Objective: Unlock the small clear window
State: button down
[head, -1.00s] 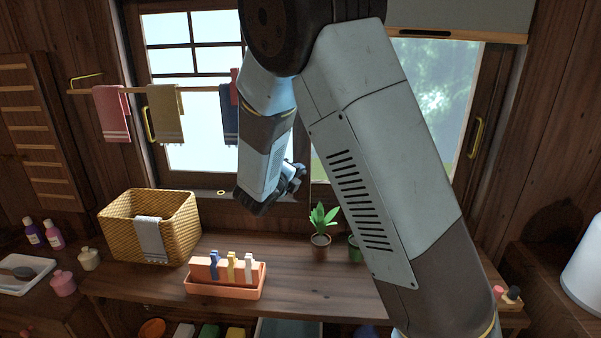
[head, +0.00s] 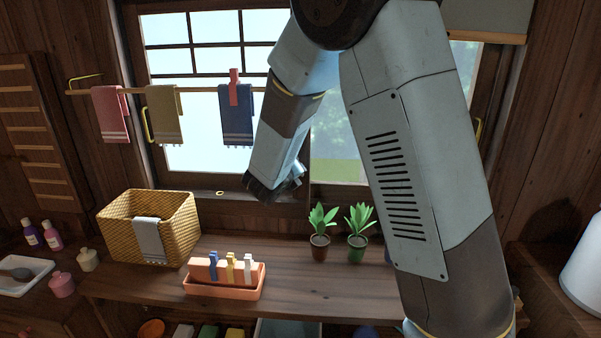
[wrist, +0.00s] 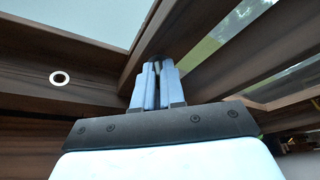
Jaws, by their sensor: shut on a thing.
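The window stands behind my arm. Its left sash (head: 205,158) has a barred upper part and a bright pane. Its right pane (head: 338,150) shows greenery and is partly hidden by my arm. My gripper (head: 297,178) is at the lower part of the upright frame where the two sashes meet. In the wrist view my gripper (wrist: 157,70) points at the dark wooden frame (wrist: 185,45), its fingers nearly together on a small part there. I take this part to be the window lock; the fingers hide almost all of it.
A rail with towels (head: 236,115) hangs across the left sash. Below are a wicker basket (head: 180,215), an orange tray (head: 225,292) with clothespins, and two potted plants (head: 320,240) on the wooden counter (head: 300,285). A round fitting (wrist: 60,78) sits on the sill.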

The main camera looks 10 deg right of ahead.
jog(key=shift+s+d+f+m+y, duration=0.15)
jog(key=shift+m+y, duration=0.45)
jog(key=shift+m, duration=0.3)
jog(key=shift+d+r+m+y, duration=0.1)
jog(key=shift+d+m+y, duration=0.1)
jog(key=shift+m+y, duration=0.55)
jog(key=shift+s+d+f+m+y, duration=0.15)
jog(key=shift+m+y, duration=0.3)
jog(key=shift+m, duration=0.6)
jog(key=c, duration=1.2)
grip_release()
jog(key=shift+w+r, duration=0.1)
